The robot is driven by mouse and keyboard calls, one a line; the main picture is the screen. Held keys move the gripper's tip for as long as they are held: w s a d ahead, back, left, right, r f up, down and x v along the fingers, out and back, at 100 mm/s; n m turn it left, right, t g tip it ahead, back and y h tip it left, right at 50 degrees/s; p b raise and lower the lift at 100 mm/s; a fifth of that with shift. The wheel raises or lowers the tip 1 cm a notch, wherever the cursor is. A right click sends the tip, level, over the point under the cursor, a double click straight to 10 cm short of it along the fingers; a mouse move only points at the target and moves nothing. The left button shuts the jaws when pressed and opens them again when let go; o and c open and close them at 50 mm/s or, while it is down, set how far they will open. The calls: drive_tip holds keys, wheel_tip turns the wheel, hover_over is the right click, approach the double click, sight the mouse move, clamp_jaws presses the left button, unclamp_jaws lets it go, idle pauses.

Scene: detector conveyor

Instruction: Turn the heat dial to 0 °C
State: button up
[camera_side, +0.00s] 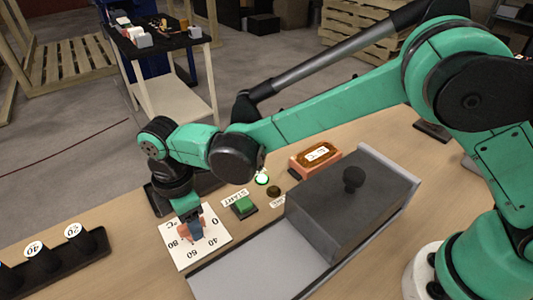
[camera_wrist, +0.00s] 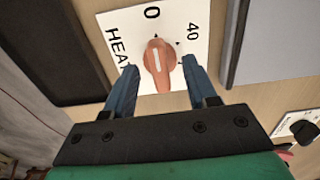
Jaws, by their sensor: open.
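The heat dial is an orange knob (camera_wrist: 158,62) with a white line, on a white plate (camera_wrist: 110,22) marked HEAT, 0 and 40 in the wrist view. The knob's white line points up in that view, roughly toward the 0. In the side view the white plate (camera_side: 215,247) also shows 60, 80 and °C, and the knob is partly hidden by my gripper (camera_side: 195,226). In the wrist view my gripper (camera_wrist: 159,68) is open, with one blue finger on each side of the knob. I cannot tell whether either finger touches it.
A green START button (camera_side: 243,206) stands close right of the dial. Beyond are a grey box (camera_side: 330,215) with a black knob and an orange labelled box (camera_side: 303,166). A black rack (camera_side: 75,262) with numbered pieces is at lower left. Bare table lies between rack and dial.

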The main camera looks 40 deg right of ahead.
drive_tip(key=shift+r, duration=2.8)
drive_tip(key=shift+d+r, duration=0.1)
drive_tip(key=shift+d, duration=0.05)
drive_tip(key=s+d+r+m+t, duration=0.1)
drive_tip(key=d+r+m, duration=0.25)
drive_tip(key=d, duration=0.25)
drive_tip(key=s+d+r+m+t+y, duration=0.1)
drive_tip(key=d+r+m+t, duration=0.1)
drive_tip(key=d+m, duration=0.3)
drive_tip(key=d+r+m+t, duration=0.1)
drive_tip(key=d+r+m, duration=0.15)
drive_tip(key=d, duration=0.45)
drive_tip(key=s+d+m+t, duration=0.1)
drive_tip(key=d+m, duration=0.1)
drive_tip(key=s+d+f+m+t, duration=0.1)
drive_tip(key=s+d+m, duration=0.1)
drive_tip(key=d, duration=0.1)
drive_tip(key=s+d+f+m+t+h, duration=0.1)
drive_tip(key=s+d+m, duration=0.1)
drive_tip(key=m, duration=0.1)
drive_tip(key=shift+s+d+f, duration=0.1)
drive_tip(key=shift+s+d, duration=0.05)
